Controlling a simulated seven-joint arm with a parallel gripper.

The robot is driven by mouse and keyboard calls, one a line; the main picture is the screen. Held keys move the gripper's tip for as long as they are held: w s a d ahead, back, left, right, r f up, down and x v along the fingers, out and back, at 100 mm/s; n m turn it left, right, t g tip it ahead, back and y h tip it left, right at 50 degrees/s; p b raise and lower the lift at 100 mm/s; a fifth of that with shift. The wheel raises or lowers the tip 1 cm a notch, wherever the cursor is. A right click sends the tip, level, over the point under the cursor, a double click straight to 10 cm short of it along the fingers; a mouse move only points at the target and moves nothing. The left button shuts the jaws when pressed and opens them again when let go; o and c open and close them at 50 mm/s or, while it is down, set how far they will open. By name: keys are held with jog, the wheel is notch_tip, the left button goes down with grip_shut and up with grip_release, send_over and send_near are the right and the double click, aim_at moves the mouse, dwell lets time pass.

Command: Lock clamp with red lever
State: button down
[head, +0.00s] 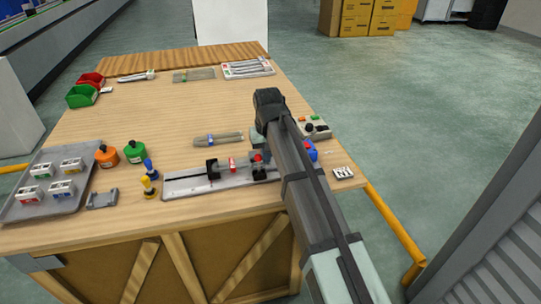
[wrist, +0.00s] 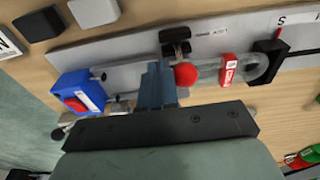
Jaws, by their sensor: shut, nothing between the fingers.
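The clamp (wrist: 175,42) is a dark fixture on a grey metal rail (wrist: 120,50) in the wrist view. Its lever ends in a red ball knob (wrist: 186,75), which also shows in the head view (head: 257,157). A clear glass tube with a red label (wrist: 228,68) lies along the rail to the right of the knob. My gripper (wrist: 157,85) is shut and empty, with its fingers just left of the red knob. I cannot tell whether they touch it.
A blue unit with a red top (wrist: 78,100) stands left of my fingers. A black block (wrist: 270,60) holds the tube's right end. The table's middle is mostly clear.

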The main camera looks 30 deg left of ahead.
jog(key=shift+s+a, duration=0.2)
jog(key=shift+a, duration=0.05)
dwell(0.4)
jog(key=shift+s+a, duration=0.3)
jog(key=shift+s, duration=0.05)
jog(key=shift+w, duration=0.1)
jog(key=shift+w+d, duration=0.35)
jog(key=shift+d, duration=0.05)
notch_tip(320, 180, up, 8)
dwell(1.1)
dwell(0.4)
